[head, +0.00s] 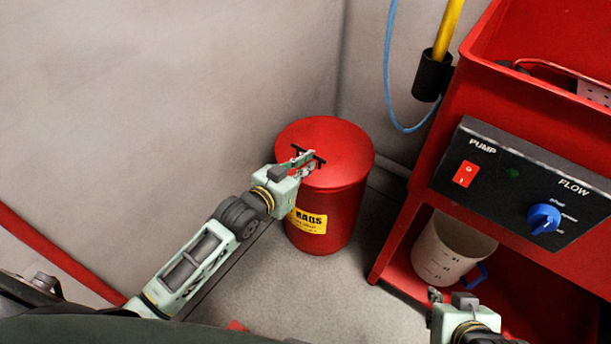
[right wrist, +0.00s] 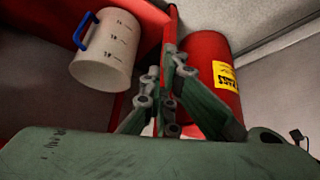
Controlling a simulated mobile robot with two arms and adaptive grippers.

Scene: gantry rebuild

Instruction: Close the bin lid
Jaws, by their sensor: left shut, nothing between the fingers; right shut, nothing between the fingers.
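The red bin (head: 325,216) stands on the floor in the corner, with a yellow label reading "RAGS" on its front. Its round red lid (head: 340,142) lies flat across the top, with no gap that I can see. My left gripper (head: 308,160) is shut and empty, at the lid's top; I cannot tell whether it touches. The bin's side also shows in the right wrist view (right wrist: 208,60), beyond the fingers. My right gripper (head: 435,294) is shut and empty, low in front of the red cart, well apart from the bin. It fills the middle of the right wrist view (right wrist: 165,75).
A red cart (head: 405,240) stands to the right with a pump panel (head: 515,185). A white measuring jug (head: 447,248) with a blue handle sits on its lower shelf. Grey floor (head: 270,280) is clear in front of the bin.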

